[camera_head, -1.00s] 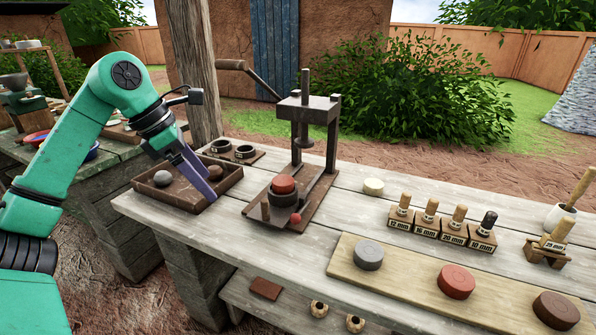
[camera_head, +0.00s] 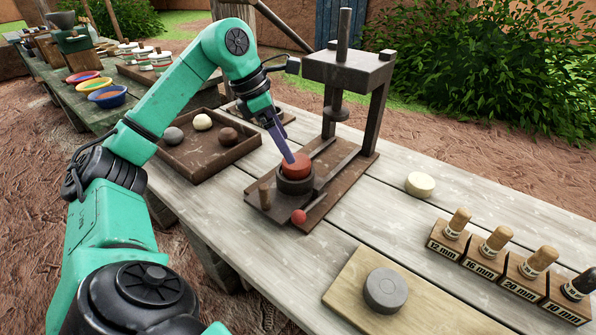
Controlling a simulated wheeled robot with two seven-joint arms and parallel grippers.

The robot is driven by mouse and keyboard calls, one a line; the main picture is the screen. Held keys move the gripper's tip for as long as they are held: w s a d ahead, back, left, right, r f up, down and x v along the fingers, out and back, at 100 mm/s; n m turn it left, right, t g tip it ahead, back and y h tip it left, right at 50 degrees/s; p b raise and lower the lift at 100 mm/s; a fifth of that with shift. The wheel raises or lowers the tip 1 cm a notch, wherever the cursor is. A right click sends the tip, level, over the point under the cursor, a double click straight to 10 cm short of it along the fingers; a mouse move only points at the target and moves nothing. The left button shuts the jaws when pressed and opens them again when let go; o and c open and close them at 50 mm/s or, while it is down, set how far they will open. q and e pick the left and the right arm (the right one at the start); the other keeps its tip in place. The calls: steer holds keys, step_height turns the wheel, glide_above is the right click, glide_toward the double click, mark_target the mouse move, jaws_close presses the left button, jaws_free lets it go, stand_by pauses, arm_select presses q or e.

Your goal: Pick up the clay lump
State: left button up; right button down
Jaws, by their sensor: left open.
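Three round clay lumps lie in the brown wooden tray (camera_head: 190,165): a grey lump (camera_head: 174,136), a cream lump (camera_head: 202,122) and a brown lump (camera_head: 228,136). A red clay lump (camera_head: 298,168) sits in the dark round mould (camera_head: 295,184) on the press base. My left gripper (camera_head: 288,156) points down from the upper left, its tips at the top left edge of the red clay. It is open; the gap between its fingers is hard to see, and I cannot tell whether it touches the clay. My right gripper is out of view.
The press (camera_head: 350,70) stands just behind and right of the mould. A wooden peg (camera_head: 264,196) and small red ball (camera_head: 299,216) are in front. A cream disc (camera_head: 420,184), labelled stamps (camera_head: 496,243) and a grey disc (camera_head: 386,290) on a board are at right.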

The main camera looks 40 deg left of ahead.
arm_select(q)
steer(key=x, duration=0.3)
steer(key=b+x, duration=0.1)
steer(key=x, duration=0.1)
steer(key=shift+d, duration=0.35)
steer(key=shift+w+f, duration=0.1)
steer(key=shift+f, duration=0.15)
steer(key=shift+r, duration=0.1)
jaws_close()
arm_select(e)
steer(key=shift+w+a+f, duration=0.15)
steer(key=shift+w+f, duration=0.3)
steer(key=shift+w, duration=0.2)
